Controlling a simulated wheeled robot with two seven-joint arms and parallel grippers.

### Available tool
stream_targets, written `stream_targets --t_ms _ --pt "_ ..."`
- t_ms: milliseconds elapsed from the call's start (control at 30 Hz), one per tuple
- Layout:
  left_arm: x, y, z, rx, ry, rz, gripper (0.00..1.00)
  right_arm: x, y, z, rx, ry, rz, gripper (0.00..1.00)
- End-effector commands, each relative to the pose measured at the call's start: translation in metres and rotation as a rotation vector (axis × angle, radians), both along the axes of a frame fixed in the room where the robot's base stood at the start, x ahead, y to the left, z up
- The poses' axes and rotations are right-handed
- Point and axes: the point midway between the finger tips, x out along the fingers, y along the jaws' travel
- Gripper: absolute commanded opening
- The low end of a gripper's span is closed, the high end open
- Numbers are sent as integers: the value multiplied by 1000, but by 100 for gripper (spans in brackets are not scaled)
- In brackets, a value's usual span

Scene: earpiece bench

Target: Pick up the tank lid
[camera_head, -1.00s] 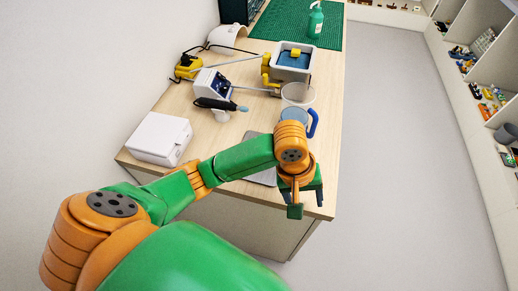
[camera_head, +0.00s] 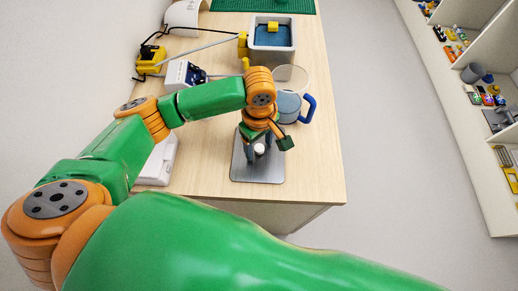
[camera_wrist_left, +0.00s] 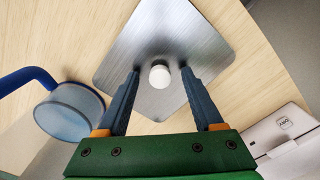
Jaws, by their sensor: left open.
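The tank lid (camera_head: 243,171) is a flat grey metal plate with a white knob (camera_head: 259,148), lying on the wooden bench near its front edge. In the left wrist view the lid (camera_wrist_left: 165,35) shows brushed metal and the knob (camera_wrist_left: 160,75) stands near its middle. My left gripper (camera_head: 260,149) is over the lid. In the left wrist view my left gripper (camera_wrist_left: 160,74) is open, with one finger on each side of the knob and a gap to each. A grey open tank (camera_head: 271,48) with blue inside stands farther back. My right gripper is not in view.
A clear jug with a blue handle (camera_head: 308,106) stands just behind the lid to the right; it also shows in the left wrist view (camera_wrist_left: 68,112). A white box (camera_head: 157,165) is at the left, partly hidden by my arm. A yellow device (camera_head: 150,60) is farther back.

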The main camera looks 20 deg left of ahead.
Motion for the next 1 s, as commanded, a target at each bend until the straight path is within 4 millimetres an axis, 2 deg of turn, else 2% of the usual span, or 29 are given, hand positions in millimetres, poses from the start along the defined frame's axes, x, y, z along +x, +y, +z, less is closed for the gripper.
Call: stream_targets --t_ms 67,100,333,667,767,867,1000 --pt "0 0 0 0 0 0 68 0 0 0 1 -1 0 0" --pt "0 0 0 0 0 0 63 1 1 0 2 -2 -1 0" --pt "0 0 0 -1 0 -1 1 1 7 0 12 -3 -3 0" --pt "0 0 1 -1 0 -1 0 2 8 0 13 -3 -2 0" --pt "0 -1 7 -2 -1 -1 0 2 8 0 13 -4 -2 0" --pt "1 -1 22 -3 -4 -1 0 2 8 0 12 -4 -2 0" --pt "1 -1 62 -5 -6 -2 0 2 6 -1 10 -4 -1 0"
